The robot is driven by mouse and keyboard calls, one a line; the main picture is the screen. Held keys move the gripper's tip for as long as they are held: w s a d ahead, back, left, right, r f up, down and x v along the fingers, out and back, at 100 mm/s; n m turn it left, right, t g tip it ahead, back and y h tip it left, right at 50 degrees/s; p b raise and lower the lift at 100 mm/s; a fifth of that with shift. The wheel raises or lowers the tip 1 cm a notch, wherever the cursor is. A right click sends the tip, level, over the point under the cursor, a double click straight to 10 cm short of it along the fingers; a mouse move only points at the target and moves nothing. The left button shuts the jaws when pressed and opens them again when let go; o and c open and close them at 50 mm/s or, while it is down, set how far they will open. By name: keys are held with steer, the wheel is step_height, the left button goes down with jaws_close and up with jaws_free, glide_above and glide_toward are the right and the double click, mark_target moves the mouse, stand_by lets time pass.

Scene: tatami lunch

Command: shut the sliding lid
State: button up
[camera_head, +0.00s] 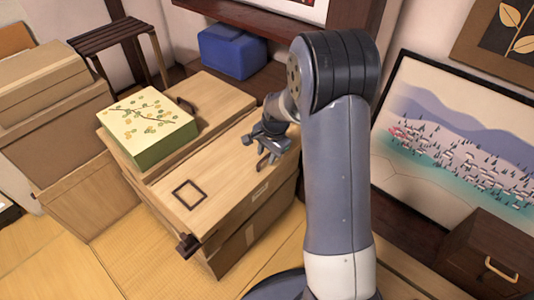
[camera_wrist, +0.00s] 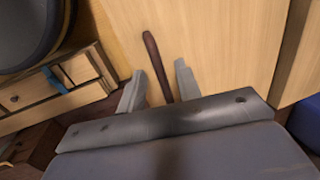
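The wooden chest (camera_head: 258,235) stands on the mat, with a light wooden top of two panels. The front panel (camera_head: 222,170), which looks like the sliding lid, has a dark square outline on it. My gripper (camera_head: 262,150) is low over the right part of this panel. In the wrist view my gripper (camera_wrist: 160,70) has its two grey fingers apart. A slim dark brown handle (camera_wrist: 153,50) on the pale wood (camera_wrist: 220,35) lies between the fingers, with gaps on both sides. This handle is hidden in the head view.
A green box with a flowered top (camera_head: 148,122) sits on the chest's back panel (camera_head: 222,98), near another dark handle (camera_head: 187,105). A blue box (camera_head: 232,50) stands behind. Cardboard boxes (camera_head: 50,100) are at left, a framed picture (camera_head: 450,140) at right.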

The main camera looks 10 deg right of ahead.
mark_target(256, 158)
jaws_close()
stand_by(0.4)
steer(key=shift+w+a+r+p, duration=0.1)
steer(key=shift+w+a+p, duration=0.25)
steer(key=shift+w+a, duration=0.5)
steer(key=shift+w+a+p, duration=0.35)
steer(key=shift+w+a, duration=0.15)
steer(key=shift+w, duration=0.55)
jaws_free()
